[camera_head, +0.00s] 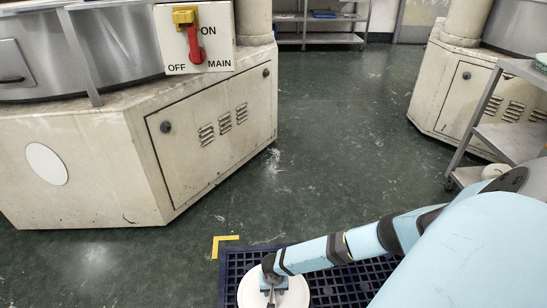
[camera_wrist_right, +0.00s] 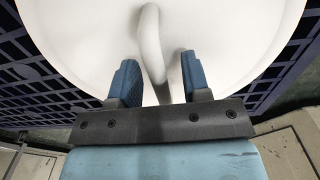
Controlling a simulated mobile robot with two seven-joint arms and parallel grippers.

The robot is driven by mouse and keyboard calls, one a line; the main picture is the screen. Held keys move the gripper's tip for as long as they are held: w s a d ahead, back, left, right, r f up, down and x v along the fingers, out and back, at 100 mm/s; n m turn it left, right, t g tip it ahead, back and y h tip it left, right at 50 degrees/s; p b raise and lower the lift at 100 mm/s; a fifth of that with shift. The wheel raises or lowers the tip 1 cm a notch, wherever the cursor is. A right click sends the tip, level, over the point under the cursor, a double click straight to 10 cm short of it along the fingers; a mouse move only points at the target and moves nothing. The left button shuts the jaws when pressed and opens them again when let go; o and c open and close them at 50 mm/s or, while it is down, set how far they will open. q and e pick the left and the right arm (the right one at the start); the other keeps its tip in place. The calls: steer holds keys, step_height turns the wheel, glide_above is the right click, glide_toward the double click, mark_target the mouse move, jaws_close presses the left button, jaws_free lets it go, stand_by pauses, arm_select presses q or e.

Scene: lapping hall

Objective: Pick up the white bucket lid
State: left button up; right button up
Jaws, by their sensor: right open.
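The white bucket lid (camera_head: 249,293) is round and is over the dark blue plastic pallet at the bottom of the head view. In the right wrist view the lid (camera_wrist_right: 75,35) fills the top of the picture, with a raised curved white handle (camera_wrist_right: 151,40) across it. My right gripper (camera_head: 272,284) is right above the lid. In the wrist view its two blue fingers (camera_wrist_right: 158,63) are apart, with the handle between them. A gap shows on both sides of the handle. Whether a bucket is under the lid is hidden.
The blue grid pallet (camera_head: 233,268) lies on the green floor by a yellow corner mark (camera_head: 227,240). A large machine (camera_head: 90,165) with a red and yellow main switch (camera_head: 193,42) stands at left. A metal shelf cart (camera_head: 510,142) stands at right. The floor between is clear.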

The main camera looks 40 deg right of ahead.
steer(key=shift+c, duration=0.3)
jaws_close()
